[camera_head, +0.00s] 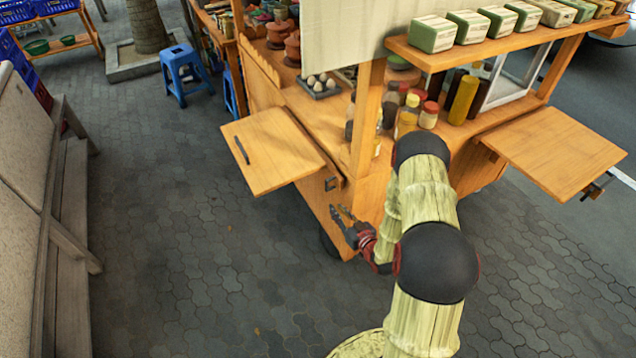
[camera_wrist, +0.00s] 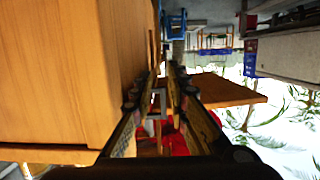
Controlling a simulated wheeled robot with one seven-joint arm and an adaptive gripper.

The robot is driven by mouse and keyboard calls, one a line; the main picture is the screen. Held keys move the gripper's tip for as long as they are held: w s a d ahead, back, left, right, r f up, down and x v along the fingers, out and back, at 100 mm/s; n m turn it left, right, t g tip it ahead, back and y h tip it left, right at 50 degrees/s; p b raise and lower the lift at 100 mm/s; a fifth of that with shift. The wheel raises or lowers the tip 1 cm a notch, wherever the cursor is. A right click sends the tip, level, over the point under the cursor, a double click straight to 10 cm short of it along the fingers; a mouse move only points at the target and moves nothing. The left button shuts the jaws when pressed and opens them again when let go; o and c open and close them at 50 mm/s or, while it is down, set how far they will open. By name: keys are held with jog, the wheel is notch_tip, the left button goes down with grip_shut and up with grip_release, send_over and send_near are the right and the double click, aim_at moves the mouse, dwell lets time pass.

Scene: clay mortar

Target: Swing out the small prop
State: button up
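A wooden food cart (camera_head: 262,82) has a wooden flap (camera_head: 270,150) standing out level from its left side. A small dark metal fitting (camera_head: 330,184) sits on the cart's front beside the flap's near corner; I cannot tell whether it is the prop. My gripper (camera_head: 341,212) is low beside the cart's front, below and slightly right of that fitting. Its fingers are apart. In the wrist view, my gripper (camera_wrist: 160,100) has the cart's wooden panel (camera_wrist: 60,70) at left and the flap (camera_wrist: 228,90) at right. A small grey piece (camera_wrist: 158,104) shows between the fingers; contact is unclear.
Bottles (camera_head: 408,117) and a row of boxes (camera_head: 480,26) stand on the cart. Another flap (camera_head: 555,150) sticks out at right. A bench (camera_head: 68,250) is at far left and blue stools (camera_head: 184,74) behind. The paving (camera_head: 200,260) between is clear.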

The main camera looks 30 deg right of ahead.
aim_at(327, 186)
notch_tip(327, 186, up, 6)
jog(key=t, duration=0.3)
jog(key=shift+w+a+b, duration=0.15)
jog(key=shift+w+b, duration=0.4)
jog(key=shift+w, duration=1.6)
jog(key=shift+w+a+b, duration=0.1)
jog(key=shift+w+b, duration=0.4)
jog(key=shift+w, duration=1.65)
jog(key=shift+a, duration=0.1)
grip_shut()
